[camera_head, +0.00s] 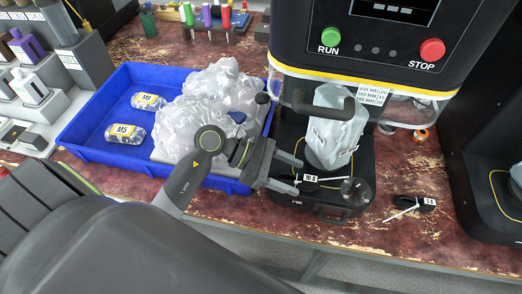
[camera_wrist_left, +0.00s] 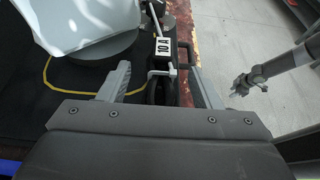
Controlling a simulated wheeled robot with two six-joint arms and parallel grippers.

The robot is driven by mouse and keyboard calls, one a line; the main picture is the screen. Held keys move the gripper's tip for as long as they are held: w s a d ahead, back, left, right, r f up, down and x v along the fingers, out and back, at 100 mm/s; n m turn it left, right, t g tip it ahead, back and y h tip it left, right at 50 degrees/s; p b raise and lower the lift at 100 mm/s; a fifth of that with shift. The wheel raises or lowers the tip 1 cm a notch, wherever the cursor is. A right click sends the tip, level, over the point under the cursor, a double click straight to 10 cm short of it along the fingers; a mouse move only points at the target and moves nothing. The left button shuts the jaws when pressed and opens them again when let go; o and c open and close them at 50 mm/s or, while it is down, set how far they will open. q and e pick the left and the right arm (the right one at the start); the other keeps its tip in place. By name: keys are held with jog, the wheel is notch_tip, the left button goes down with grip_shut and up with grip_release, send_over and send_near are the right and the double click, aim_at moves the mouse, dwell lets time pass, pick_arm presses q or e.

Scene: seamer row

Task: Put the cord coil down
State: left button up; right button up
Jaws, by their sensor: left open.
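A black cord coil (camera_head: 322,179) with a white "10 A" tag lies at the front of the black machine base (camera_head: 290,142). It also shows in the left wrist view (camera_wrist_left: 163,72), with its tag just beyond the fingertips and its dark near part between the fingers. My left gripper (camera_head: 292,174) is open, its two fingers on either side of the near part of the coil. I cannot tell whether a finger touches it. A second black coil (camera_head: 427,204) with a white tag lies on the table to the right.
A blue tray (camera_head: 90,117) with clear bags and labelled bottles (camera_head: 125,133) stands left of the machine. A pale wrapped piece (camera_head: 336,128) stands on the machine's round plate under the RUN and STOP buttons. Worn red table (camera_head: 410,240) is bare at the front right.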

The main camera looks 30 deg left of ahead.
pick_arm(q)
jog(key=shift+b+v, duration=0.65)
jog(key=shift+v, duration=4.9)
jog(key=shift+a+f, duration=0.1)
